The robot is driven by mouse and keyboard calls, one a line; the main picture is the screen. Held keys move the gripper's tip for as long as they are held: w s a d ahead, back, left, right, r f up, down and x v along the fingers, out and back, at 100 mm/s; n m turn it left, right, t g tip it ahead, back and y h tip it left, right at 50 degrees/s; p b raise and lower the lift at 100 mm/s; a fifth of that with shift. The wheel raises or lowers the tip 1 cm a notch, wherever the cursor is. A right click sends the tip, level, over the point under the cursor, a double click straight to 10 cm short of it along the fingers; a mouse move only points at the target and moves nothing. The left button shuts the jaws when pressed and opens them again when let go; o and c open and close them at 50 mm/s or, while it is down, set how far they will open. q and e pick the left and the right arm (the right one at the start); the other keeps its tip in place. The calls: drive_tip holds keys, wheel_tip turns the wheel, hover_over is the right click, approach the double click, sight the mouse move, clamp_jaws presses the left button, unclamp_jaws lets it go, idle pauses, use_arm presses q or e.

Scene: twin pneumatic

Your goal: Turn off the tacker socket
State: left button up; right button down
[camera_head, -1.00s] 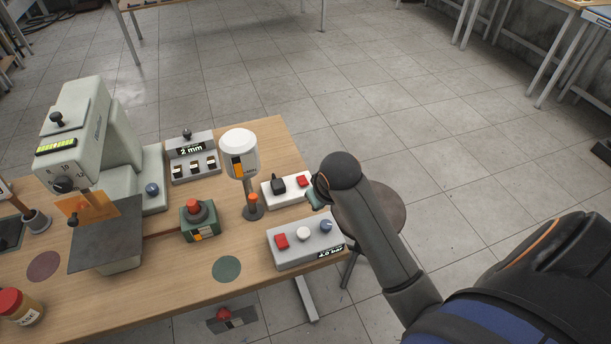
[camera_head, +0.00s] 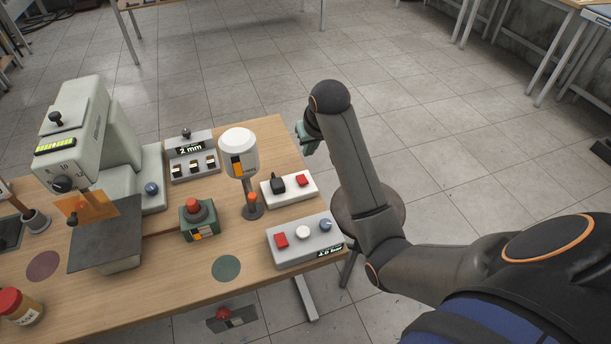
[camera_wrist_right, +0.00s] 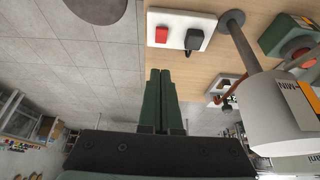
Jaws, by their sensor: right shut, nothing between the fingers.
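The tacker socket, a white block (camera_head: 306,194), sits near the right edge of the table. It carries a red switch (camera_head: 302,180) and a black plug (camera_head: 278,185). The right wrist view also shows the socket (camera_wrist_right: 205,18), with its red switch (camera_wrist_right: 161,35) and plug (camera_wrist_right: 195,39). I cannot tell which way the switch is tipped. My right gripper (camera_head: 304,136) is shut and empty, apart from the socket and above it in the head picture. Its green fingers lie together in the right wrist view (camera_wrist_right: 160,76). My left gripper is not in view.
A grey control box (camera_head: 300,258) with red, white and blue controls stands in front of the socket. A white-topped post device (camera_head: 238,150) stands left of it. A round stool (camera_head: 385,215) is beside the table. Open floor (camera_head: 440,130) lies to the right.

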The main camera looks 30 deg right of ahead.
hover_over(303, 181)
drive_tip(key=f, duration=0.8)
drive_tip(key=shift+s+f, duration=0.15)
drive_tip(key=shift+s, duration=0.15)
drive_tip(key=f, duration=0.3)
drive_tip(key=shift+s+a+f, duration=0.15)
drive_tip(key=shift+s, duration=0.2)
drive_tip(key=shift+s+f, duration=0.2)
drive_tip(key=shift+f, duration=0.3)
